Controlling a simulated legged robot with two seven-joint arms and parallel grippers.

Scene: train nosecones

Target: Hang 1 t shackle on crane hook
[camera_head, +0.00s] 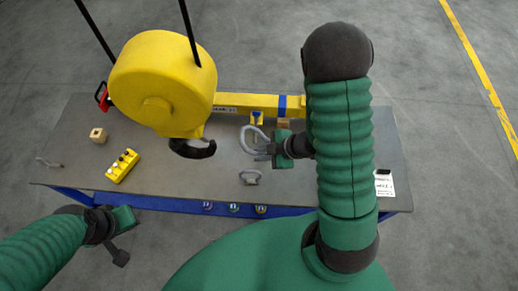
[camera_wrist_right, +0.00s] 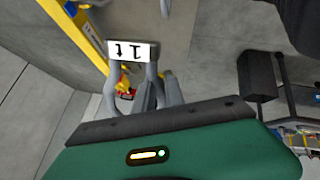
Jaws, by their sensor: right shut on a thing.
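The crane hook (camera_head: 192,149) is black and hangs under a large yellow hoist block (camera_head: 165,75), left of the middle in the head view. My right gripper (camera_head: 268,150) is shut on a grey shackle (camera_head: 250,137), whose bow points left toward the hook, with a clear gap between them. In the right wrist view, the shackle (camera_wrist_right: 110,95) carries a white tag (camera_wrist_right: 133,50) reading "1t", upside down. My left gripper (camera_head: 122,238) is low at the left, off the table's front edge, with nothing visible in it; its jaw opening is unclear.
A yellow beam (camera_head: 245,103) runs along the back. Two dark cables rise from the hoist.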

